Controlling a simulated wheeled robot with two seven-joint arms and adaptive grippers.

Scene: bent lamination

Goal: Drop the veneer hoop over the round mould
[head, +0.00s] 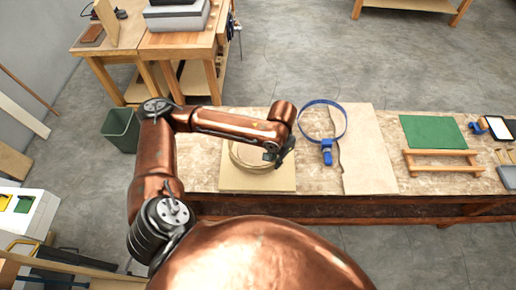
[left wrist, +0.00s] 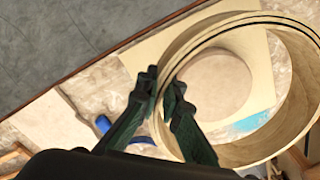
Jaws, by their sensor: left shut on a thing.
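The veneer hoop (head: 235,160), a pale wooden ring, is at the left part of the bench. My left gripper (head: 277,156) is at the hoop's right side. In the left wrist view, the left gripper (left wrist: 164,86) is shut on the wall of the hoop (left wrist: 297,82), one finger on each side. The round mould (left wrist: 218,84), a pale disc, shows through the hoop's opening, left of its centre in that view. The hoop looks raised over the mould; the gap's height cannot be told. In the head view the mould is mostly hidden by my arm and the hoop. My right gripper is out of view.
A square pale board (head: 240,184) lies under the hoop and mould. A blue band clamp (head: 327,150) and a pale veneer sheet (head: 365,150) lie to the right. Farther right are a green mat (head: 433,131) and a small wooden rack (head: 442,162).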

